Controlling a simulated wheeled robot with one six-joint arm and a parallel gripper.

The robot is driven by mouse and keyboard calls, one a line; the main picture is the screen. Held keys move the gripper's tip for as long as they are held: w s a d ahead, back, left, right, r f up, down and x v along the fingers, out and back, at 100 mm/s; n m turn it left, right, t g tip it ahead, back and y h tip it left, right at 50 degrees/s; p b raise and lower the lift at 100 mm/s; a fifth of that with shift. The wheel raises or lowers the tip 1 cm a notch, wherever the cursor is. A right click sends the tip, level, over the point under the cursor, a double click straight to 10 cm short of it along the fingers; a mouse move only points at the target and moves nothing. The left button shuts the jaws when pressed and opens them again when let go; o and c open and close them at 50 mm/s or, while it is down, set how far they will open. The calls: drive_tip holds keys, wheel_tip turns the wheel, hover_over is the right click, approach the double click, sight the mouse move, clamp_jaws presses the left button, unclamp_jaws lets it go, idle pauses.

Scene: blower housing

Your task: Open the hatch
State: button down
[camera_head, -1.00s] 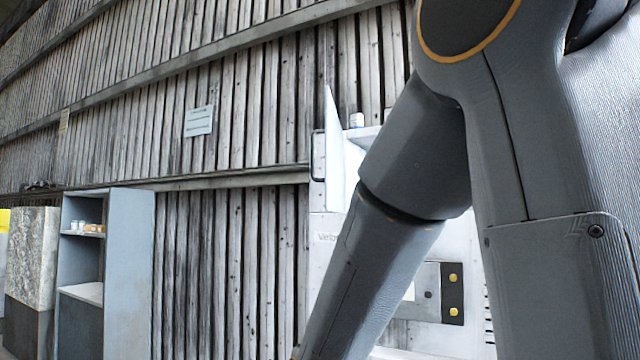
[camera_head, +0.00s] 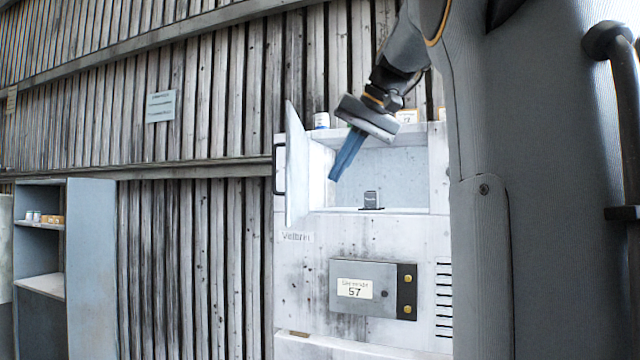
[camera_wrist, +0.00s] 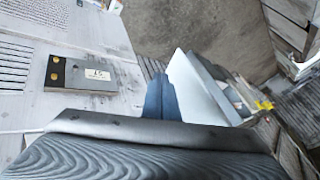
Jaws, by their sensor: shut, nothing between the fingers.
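The hatch (camera_head: 297,165) is a white door on the left side of an opening in the white blower housing (camera_head: 300,265). It stands swung out, so the compartment (camera_head: 400,172) behind it is open to view. A small dark object (camera_head: 370,200) stands on the compartment floor. My gripper (camera_head: 334,178) has blue fingers, shut and empty, pointing down in front of the opening, to the right of the hatch. In the wrist view the shut fingers (camera_wrist: 162,98) show beside a white panel (camera_wrist: 198,90), likely the hatch. I cannot tell whether they touch it.
A grey box marked 57 (camera_head: 364,288) juts from the housing's front below the opening. Small containers (camera_head: 321,120) stand on top of the housing. A grey shelf unit (camera_head: 92,260) stands at the left against the plank wall (camera_head: 190,260).

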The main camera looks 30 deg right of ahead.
drive_tip(key=p, duration=0.2)
approach(291, 221)
wheel_tip(291, 221, down, 4)
drive_tip(key=d, duration=0.3)
drive_tip(key=shift+w+a+r+p, duration=0.1)
drive_tip(key=shift+w+a+p, duration=0.35)
drive_tip(key=shift+w+a, duration=0.3)
drive_tip(key=shift+w+a+r+p, duration=0.15)
drive_tip(key=shift+w+a+p, duration=0.35)
drive_tip(key=shift+a, duration=0.5)
drive_tip(key=shift+w, duration=0.15)
